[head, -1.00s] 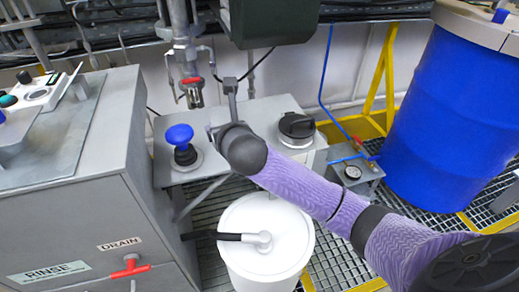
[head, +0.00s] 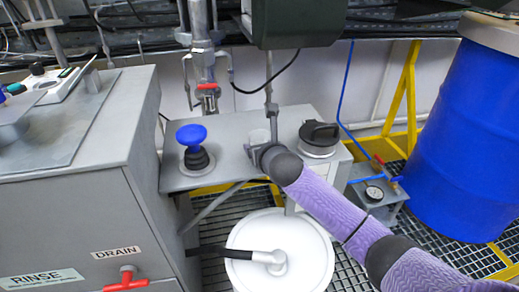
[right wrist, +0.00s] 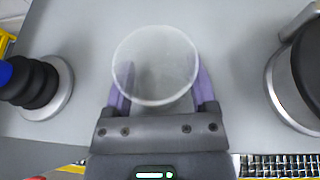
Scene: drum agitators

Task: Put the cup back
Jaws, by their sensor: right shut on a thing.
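A small translucent round cup (right wrist: 155,65) sits between the purple fingers of my right gripper (right wrist: 161,88) in the right wrist view, seen from above. In the head view the cup (head: 259,137) is a small pale shape at the tip of my right gripper (head: 259,150), over the grey bench top (head: 232,128). The gripper is shut on it. Whether the cup's base touches the bench is hidden. My left gripper is not in view.
A blue-topped knob (head: 191,135) stands left of the cup, and a black-lidded round fitting (head: 319,137) stands right. A tap with a red handle (head: 208,88) hangs behind. A white drum (head: 282,250) stands below in front. A blue barrel (head: 455,135) is at right.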

